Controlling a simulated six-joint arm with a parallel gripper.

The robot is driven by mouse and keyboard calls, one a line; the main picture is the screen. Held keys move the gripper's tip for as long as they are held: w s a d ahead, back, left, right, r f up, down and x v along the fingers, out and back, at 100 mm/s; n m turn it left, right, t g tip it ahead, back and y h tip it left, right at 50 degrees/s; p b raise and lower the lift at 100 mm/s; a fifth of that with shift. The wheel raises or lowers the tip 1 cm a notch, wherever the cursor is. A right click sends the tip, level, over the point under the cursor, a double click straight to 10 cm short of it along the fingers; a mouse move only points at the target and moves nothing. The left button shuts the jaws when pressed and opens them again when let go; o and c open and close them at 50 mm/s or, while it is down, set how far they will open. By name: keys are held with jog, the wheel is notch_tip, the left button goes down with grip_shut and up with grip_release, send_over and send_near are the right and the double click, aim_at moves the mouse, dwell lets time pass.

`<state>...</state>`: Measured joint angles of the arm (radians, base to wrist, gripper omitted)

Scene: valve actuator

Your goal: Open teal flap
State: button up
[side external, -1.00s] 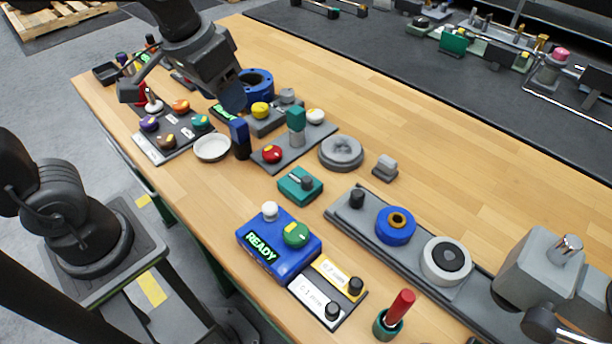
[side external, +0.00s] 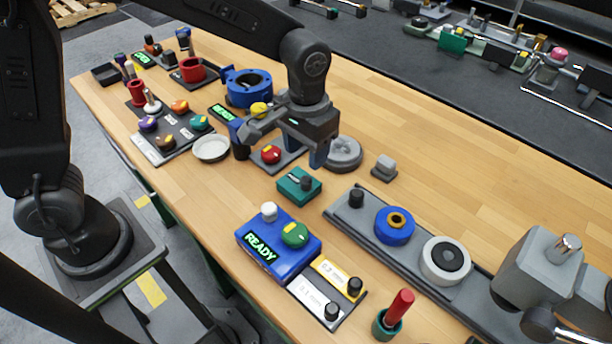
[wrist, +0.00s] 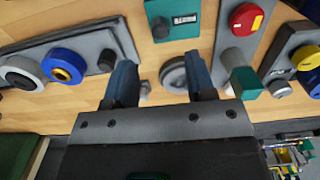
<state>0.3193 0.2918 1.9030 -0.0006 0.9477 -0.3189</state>
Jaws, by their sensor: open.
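A teal block (wrist: 245,83) on a grey post stands on a grey plate with a red knob (wrist: 245,18). In the wrist view it is just right of my right finger, apart from it; in the side view my gripper hides it. A low teal box (side external: 299,186) with a dark knob sits nearer the front; it also shows at the top of the wrist view (wrist: 178,18). I cannot tell which teal part is the flap. My gripper (side external: 280,152) is open, empty and pointing down above the red-knob plate; its fingers (wrist: 161,75) are wide apart.
A round grey disc (side external: 344,153) and a small grey block (side external: 384,168) lie right of my gripper. A white dish (side external: 211,148) is to its left. A blue READY box (side external: 279,246) and a long grey rail (side external: 340,213) are in front.

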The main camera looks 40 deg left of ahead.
aim_at(306, 179)
notch_tip(306, 179, down, 8)
jog(key=shift+r, duration=0.15)
dwell(0.3)
grip_shut()
dwell(0.4)
